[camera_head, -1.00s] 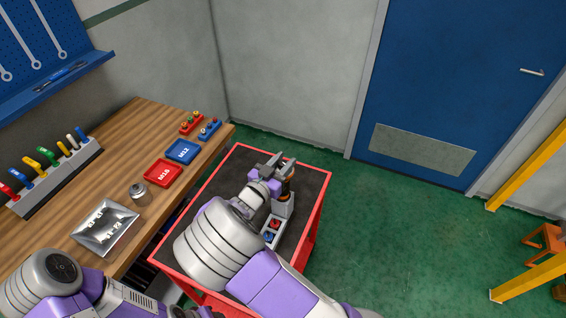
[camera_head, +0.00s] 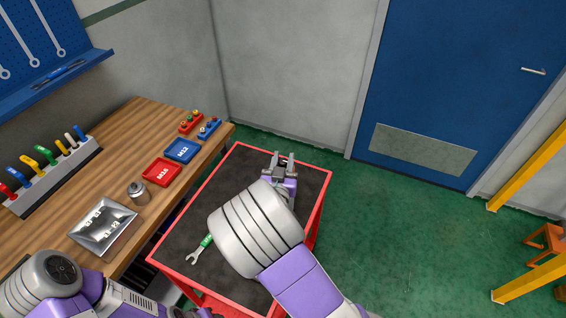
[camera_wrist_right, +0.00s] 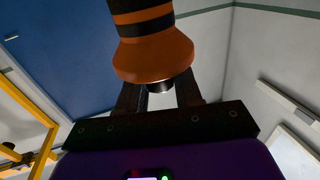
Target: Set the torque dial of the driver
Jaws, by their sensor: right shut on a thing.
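The driver (camera_wrist_right: 155,55) shows in the right wrist view as an orange flared body with black bands and a dark metal end below. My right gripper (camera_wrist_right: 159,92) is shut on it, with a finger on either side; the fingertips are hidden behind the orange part. In the head view my right gripper (camera_head: 284,157) is above the far part of the red cart, pointing away. There the driver is mostly hidden by the gripper and my arm. I cannot make out the dial's marks.
The red-rimmed cart (camera_head: 190,231) has a dark top with a green-handled wrench (camera_head: 200,248) on it. The wooden bench (camera_head: 130,125) at left carries a red tray (camera_head: 162,171), a blue tray (camera_head: 181,150), a silver tray (camera_head: 104,226) and a tool rack (camera_head: 50,172).

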